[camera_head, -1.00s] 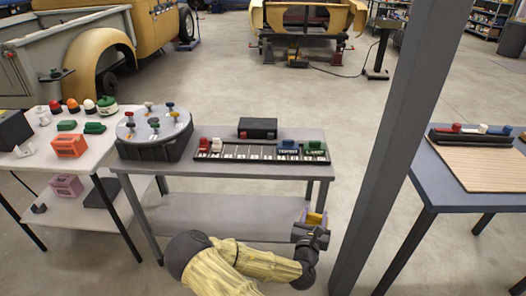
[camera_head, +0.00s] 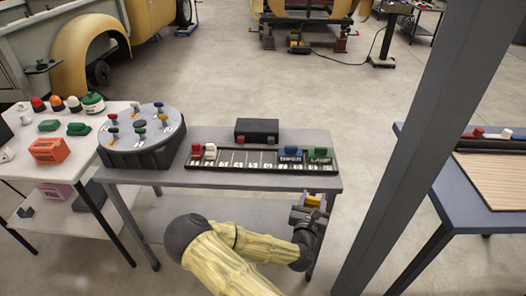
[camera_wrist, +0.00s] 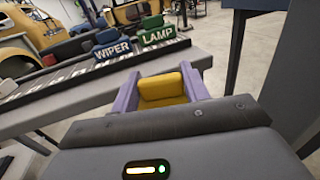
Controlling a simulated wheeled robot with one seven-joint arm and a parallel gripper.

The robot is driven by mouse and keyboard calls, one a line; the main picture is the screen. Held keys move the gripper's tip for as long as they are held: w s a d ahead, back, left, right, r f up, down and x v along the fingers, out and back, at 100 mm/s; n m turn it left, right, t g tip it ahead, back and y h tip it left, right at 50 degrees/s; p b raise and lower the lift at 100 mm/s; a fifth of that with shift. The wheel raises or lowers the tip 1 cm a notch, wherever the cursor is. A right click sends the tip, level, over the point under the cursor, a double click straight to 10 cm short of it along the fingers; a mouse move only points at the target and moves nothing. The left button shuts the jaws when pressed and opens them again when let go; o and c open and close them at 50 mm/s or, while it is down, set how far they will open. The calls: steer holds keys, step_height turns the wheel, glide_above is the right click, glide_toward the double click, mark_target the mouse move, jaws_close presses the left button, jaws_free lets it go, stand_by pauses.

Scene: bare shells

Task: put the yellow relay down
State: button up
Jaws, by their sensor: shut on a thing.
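My gripper (camera_wrist: 160,92) is shut on the yellow relay (camera_wrist: 162,90), which sits between its two purple fingers in the wrist view. In the head view the relay (camera_head: 313,201) shows as a small yellow patch at my gripper (camera_head: 315,204), by the right front corner of the grey table (camera_head: 240,182). On that table lies a dark rail with pale marked slots (camera_head: 240,166). It holds red and white relays (camera_head: 203,151) at its left end. A blue relay marked WIPER (camera_wrist: 113,47) and a green one marked LAMP (camera_wrist: 155,34) stand at its right end.
A black box (camera_head: 257,130) stands behind the rail. A round stand with several coloured knobs (camera_head: 142,135) is at the table's left. A grey post (camera_head: 402,140) rises close to the right of my gripper. Side tables stand left (camera_head: 88,112) and right (camera_head: 445,185).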

steer(key=shift+w, duration=0.2)
steer(key=shift+w+d, duration=0.1)
